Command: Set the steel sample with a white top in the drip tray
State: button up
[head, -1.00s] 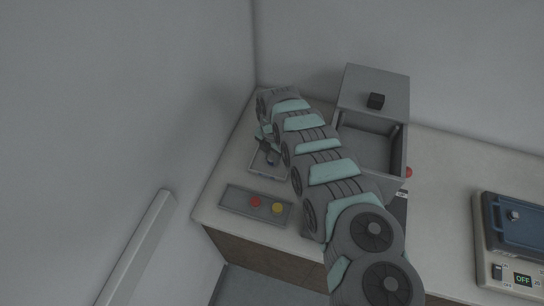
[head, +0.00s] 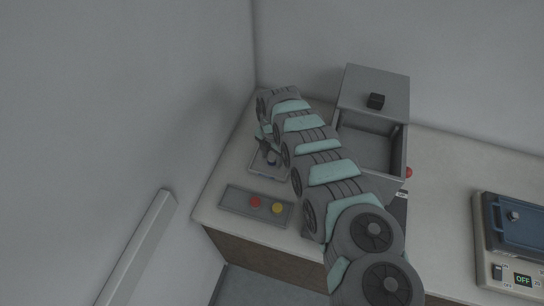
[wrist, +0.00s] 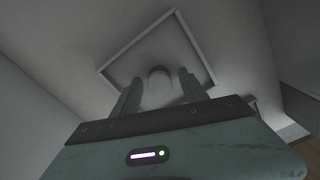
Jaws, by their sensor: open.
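The steel sample with a pale round top (wrist: 158,76) stands inside the drip tray, seen from above in the wrist view. It also shows in the head view as a small dark-sided piece (head: 272,160). The drip tray (wrist: 204,84) is a shallow square tray with a thin rim; in the head view (head: 256,171) my arm covers part of it. My gripper (head: 263,147) is open above the tray. In the wrist view its two fingers lie on either side of the sample, with a visible gap to each.
A grey rack (head: 232,201) in front of the tray holds a red-topped piece (head: 256,202) and a yellow-topped piece (head: 278,208). An open grey press box (head: 372,105) stands right of my arm. A blue-lidded device (head: 520,222) sits at far right. Walls close in behind and left.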

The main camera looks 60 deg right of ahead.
aim_at(272, 156)
notch_tip(272, 156, up, 12)
jog(key=shift+p, duration=0.3)
dwell(0.3)
jog(key=shift+w, duration=0.1)
